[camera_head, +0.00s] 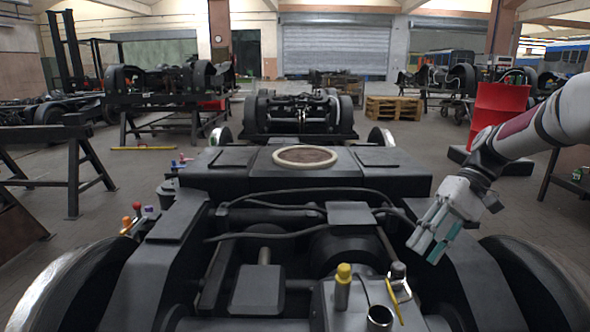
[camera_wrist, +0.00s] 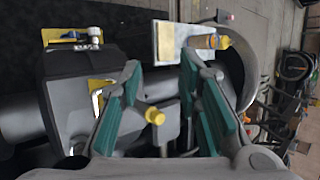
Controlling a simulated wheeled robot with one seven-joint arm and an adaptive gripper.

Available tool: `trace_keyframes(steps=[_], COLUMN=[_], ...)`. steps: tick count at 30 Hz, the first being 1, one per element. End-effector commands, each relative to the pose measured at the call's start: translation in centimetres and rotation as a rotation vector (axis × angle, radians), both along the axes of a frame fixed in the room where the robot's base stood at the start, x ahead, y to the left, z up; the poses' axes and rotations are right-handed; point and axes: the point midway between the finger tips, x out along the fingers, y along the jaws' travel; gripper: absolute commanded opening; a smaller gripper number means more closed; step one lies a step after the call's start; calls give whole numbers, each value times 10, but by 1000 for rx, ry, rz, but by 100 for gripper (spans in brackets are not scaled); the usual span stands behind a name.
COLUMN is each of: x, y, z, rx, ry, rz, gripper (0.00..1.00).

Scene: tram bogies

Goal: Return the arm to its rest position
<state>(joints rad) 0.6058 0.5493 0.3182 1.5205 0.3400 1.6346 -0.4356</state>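My arm comes in from the right in the head view. My gripper (camera_head: 436,232) points down over the right side of the bogie frame (camera_head: 330,175). In the wrist view my gripper (camera_wrist: 165,95) has its two green-padded fingers spread apart with nothing between the pads. Below it in that view are a yellow-capped cylinder (camera_wrist: 155,116) and, farther up, a plate carrying another yellow-topped item (camera_wrist: 208,41). My gripper appears clear of the bogie, though the exact height is hard to tell.
On the bogie stand a yellow-capped cylinder (camera_head: 343,287), an open metal cup (camera_head: 379,318) and a yellow-handled bracket (camera_head: 398,285). A red drum (camera_head: 498,108) stands at right. Wheels flank the bogie. Trestles (camera_head: 78,165) stand at left. Wooden pallets (camera_head: 394,108) lie behind.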

Motion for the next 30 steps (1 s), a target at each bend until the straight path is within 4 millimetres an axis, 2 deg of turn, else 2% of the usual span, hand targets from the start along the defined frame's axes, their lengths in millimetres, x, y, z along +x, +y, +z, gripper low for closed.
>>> trace_keyframes(steps=[1,6,15,22,27,30], x=[-13,-58,-151,-224,-273,-294], y=[12,40,71,81,81,79], z=[13,39,68,69,58,49], rx=[-51,-205,-431,-556,-614,-633], ry=[-4,-13,-80,-165,-234,-268], rz=[13,27,16,-13,-40,-52], gripper=[31,31,31,31,31,31])
